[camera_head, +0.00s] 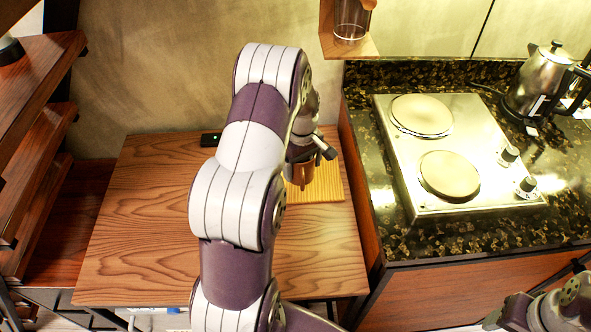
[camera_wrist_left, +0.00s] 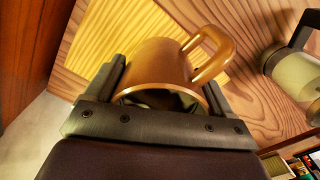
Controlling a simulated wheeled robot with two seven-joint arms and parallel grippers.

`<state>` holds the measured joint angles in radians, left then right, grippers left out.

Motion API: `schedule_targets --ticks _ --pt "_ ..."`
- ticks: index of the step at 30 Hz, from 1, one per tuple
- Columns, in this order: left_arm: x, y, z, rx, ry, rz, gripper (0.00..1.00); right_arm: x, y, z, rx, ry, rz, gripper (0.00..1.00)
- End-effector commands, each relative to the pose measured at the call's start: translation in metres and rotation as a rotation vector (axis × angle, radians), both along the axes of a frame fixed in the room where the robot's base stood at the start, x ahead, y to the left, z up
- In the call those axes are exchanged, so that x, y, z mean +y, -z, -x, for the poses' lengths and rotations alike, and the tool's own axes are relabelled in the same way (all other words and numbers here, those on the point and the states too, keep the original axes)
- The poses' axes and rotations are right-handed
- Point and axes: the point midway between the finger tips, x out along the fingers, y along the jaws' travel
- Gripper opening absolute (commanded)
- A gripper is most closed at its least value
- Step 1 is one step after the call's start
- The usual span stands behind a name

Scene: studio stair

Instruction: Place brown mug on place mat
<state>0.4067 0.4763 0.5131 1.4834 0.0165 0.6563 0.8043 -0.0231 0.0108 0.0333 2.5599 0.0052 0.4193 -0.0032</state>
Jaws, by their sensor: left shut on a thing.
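The brown mug (camera_wrist_left: 160,68) is between the two fingers of my left gripper (camera_wrist_left: 165,88), which is shut on it. Its handle points up and to the right in the left wrist view. The yellow, wood-grained place mat (camera_wrist_left: 105,35) lies on the table behind the mug. In the head view my left gripper (camera_head: 306,150) is over the mat (camera_head: 328,184), and part of the mug (camera_head: 299,188) shows below it. I cannot tell whether the mug touches the mat. Part of my right arm and gripper (camera_head: 512,314) shows at the lower right, its jaws unclear.
The wooden table (camera_head: 140,235) has bare room left of my arm. A cream, dark-handled container (camera_wrist_left: 296,72) stands near the mug's handle side. A counter with a double hotplate (camera_head: 440,200) and a steel kettle (camera_head: 540,82) is right. Wooden shelves (camera_head: 35,75) are left.

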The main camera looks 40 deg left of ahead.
Motion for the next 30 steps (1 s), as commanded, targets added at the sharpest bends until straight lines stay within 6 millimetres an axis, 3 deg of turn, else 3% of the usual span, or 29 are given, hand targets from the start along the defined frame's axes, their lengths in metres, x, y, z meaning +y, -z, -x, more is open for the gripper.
schedule_targets --ticks 3,9,19,30 --pt "0.016 0.009 -0.006 0.0 -0.001 0.0 0.29 0.0 -0.002 0.0 0.0 0.0 0.0 0.58" --pt "0.029 0.018 -0.011 -0.001 0.0 -0.001 0.29 0.0 -0.003 0.0 0.0 0.0 0.0 0.58" --pt "0.03 0.057 -0.011 0.0 0.001 0.0 0.29 0.0 -0.008 0.0 0.0 0.0 0.0 0.58" --pt "0.03 0.063 -0.011 -0.001 0.001 -0.001 0.29 0.0 -0.004 0.0 0.0 0.0 0.0 0.58"
